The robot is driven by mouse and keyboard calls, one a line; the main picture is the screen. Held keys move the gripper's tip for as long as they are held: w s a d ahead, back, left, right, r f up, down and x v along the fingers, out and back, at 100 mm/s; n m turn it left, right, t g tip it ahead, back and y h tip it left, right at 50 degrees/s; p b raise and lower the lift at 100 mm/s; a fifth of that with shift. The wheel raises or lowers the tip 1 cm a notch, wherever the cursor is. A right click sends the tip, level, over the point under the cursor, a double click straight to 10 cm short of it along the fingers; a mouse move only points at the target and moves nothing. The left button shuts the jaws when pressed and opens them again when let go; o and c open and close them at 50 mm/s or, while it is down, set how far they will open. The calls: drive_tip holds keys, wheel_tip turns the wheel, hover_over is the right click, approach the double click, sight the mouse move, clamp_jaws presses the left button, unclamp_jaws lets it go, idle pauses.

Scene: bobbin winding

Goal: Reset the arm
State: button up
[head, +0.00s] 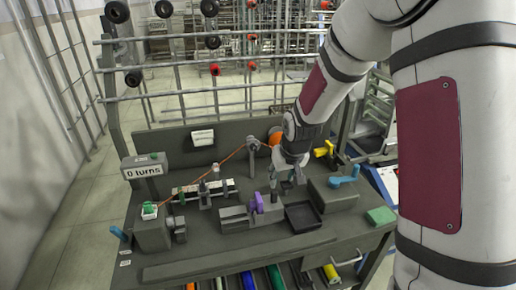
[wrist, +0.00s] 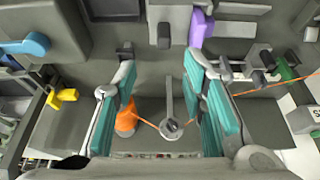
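My gripper (head: 284,182) hangs above the middle of the grey workbench, between the thread guide post and the black tray. In the wrist view its two teal-padded fingers (wrist: 160,66) stand wide apart with nothing between the tips. An orange thread cone (head: 275,136) sits at the back of the bench, partly hidden by my arm; it also shows in the wrist view (wrist: 127,120). Its orange thread runs through the guide post (head: 253,145) and on to the left. A purple lever (head: 257,203) stands in front of my gripper, apart from it.
A black tray (head: 303,217) and a box with a blue handle (head: 345,178) lie right of the lever. A yellow part (head: 325,151) is behind. A counter (head: 143,170) reads "0 turns". A rack with spools (head: 214,42) stands behind the bench; an open drawer shows below.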

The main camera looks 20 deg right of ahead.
drive_tip(key=s+v, duration=0.1)
drive_tip(key=v, duration=1)
drive_tip(key=s+a+r, duration=0.1)
drive_tip(key=s+r, duration=0.5)
drive_tip(key=s, duration=0.6)
drive_tip(key=s+a+r, duration=0.2)
drive_tip(key=s+r, duration=0.3)
drive_tip(key=s, duration=0.7)
drive_tip(key=shift+s+a+r+t, duration=0.2)
drive_tip(key=shift+s+r+t, duration=0.15)
drive_tip(key=shift+t, duration=0.05)
